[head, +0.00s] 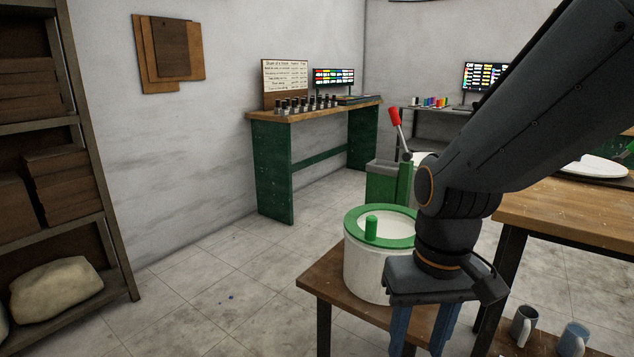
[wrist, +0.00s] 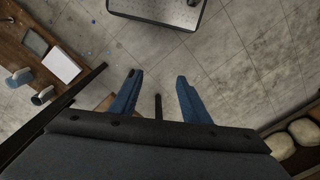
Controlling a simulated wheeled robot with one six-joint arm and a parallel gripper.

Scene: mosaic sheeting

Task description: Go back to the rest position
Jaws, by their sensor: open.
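My gripper (head: 424,325) hangs at the lower right in the head view, pointing down, with its blue fingers apart. Its fingertips run close to the bottom edge there. A white tub with a green rim (head: 365,265) stands on that table, to the left of my gripper and partly hidden by my arm.
A wooden workbench (head: 560,208) stands at the right, with mugs (head: 523,325) on a lower board. A green-legged bench (head: 272,170) with small bottles stands at the back wall. A shelf (head: 112,235) with a sack (head: 55,288) is at the left.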

